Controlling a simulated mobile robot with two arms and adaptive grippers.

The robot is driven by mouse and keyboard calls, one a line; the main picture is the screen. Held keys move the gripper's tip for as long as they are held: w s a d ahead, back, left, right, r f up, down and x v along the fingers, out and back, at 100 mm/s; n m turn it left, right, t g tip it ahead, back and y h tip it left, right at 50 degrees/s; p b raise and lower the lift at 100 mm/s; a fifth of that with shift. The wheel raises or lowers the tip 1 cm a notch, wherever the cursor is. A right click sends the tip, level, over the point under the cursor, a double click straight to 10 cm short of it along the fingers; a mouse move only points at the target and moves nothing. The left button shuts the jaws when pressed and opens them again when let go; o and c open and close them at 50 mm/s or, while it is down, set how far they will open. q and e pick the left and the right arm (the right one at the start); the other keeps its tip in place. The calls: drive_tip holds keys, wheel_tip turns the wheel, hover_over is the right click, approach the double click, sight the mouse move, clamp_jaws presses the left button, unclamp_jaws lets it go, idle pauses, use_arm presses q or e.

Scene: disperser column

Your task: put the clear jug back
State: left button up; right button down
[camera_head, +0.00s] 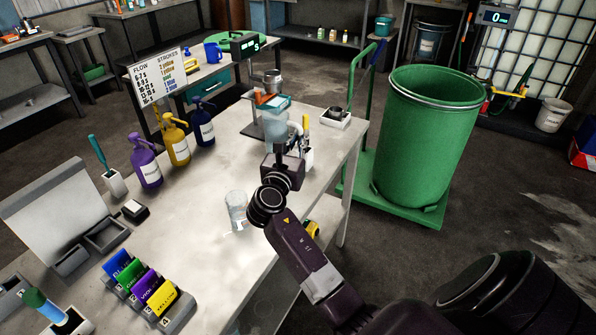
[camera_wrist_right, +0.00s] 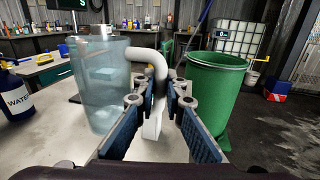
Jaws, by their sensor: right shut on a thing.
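The clear jug (camera_wrist_right: 101,88) is a tall, pale-blue see-through vessel, large at the left of the right wrist view. It appears upright, and its pale curved handle (camera_wrist_right: 153,64) runs down between my right fingers. My right gripper (camera_wrist_right: 160,103) is shut on that handle. In the head view the jug (camera_head: 274,122) shows just beyond my right gripper (camera_head: 281,152), in front of a small stand near the table's far end. I cannot tell whether its base touches the table. My left gripper is not in view.
A clear beaker (camera_head: 236,210) stands on the table (camera_head: 190,215) beside my right wrist. Purple (camera_head: 146,162), yellow (camera_head: 175,140) and dark blue (camera_head: 203,122) bottles line the left edge. A white tool holder (camera_head: 306,157) stands close right of the gripper. A green drum (camera_head: 425,140) stands beyond the table.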

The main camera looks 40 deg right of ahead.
wheel_tip(320, 180, down, 10)
drive_tip(key=shift+w+f+b, duration=0.1)
drive_tip(key=shift+f+b, duration=0.05)
drive_tip(key=shift+b, duration=0.3)
drive_tip(key=shift+f, duration=0.4)
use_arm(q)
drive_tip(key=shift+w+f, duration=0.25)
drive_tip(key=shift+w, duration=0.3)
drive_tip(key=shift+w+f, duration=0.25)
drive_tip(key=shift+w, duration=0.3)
use_arm(e)
drive_tip(key=shift+f, duration=0.2)
drive_tip(key=c, duration=2)
unclamp_jaws()
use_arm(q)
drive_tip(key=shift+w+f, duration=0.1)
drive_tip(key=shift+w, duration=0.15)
